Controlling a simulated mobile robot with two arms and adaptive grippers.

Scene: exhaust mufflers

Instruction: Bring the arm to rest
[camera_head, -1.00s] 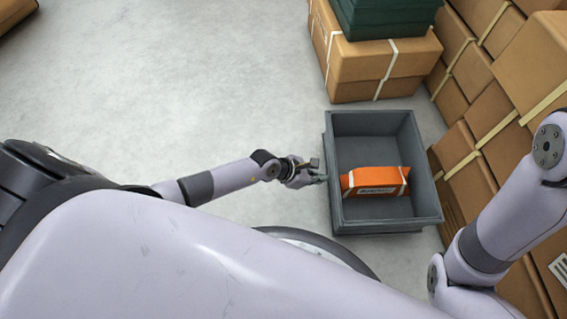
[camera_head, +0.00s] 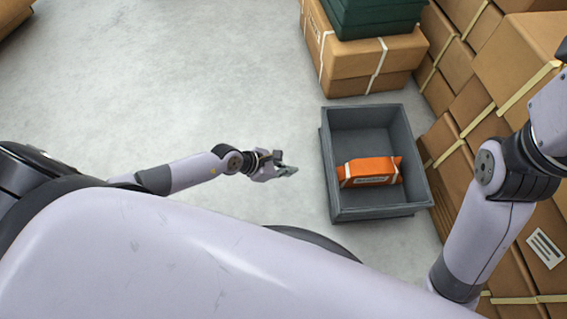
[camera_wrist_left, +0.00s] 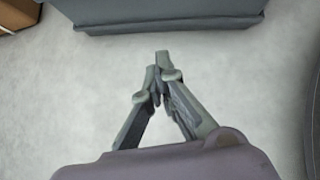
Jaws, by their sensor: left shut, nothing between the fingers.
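My left gripper (camera_head: 288,170) is shut and empty in the head view, held out over the floor to the left of a grey bin. In the left wrist view its fingers (camera_wrist_left: 160,68) come together over bare floor, apart from the bin's wall (camera_wrist_left: 170,22) at the top. My right arm (camera_head: 490,210) rises at the right of the head view, bent at a joint; its gripper is out of the frame.
The grey bin (camera_head: 328,170) holds an orange package (camera_head: 368,171) with white straps. A strapped cardboard box (camera_head: 355,62) with green crates (camera_head: 375,15) on it stands behind. Stacked cartons (camera_head: 505,60) line the right side. The floor (camera_head: 180,80) at left is clear.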

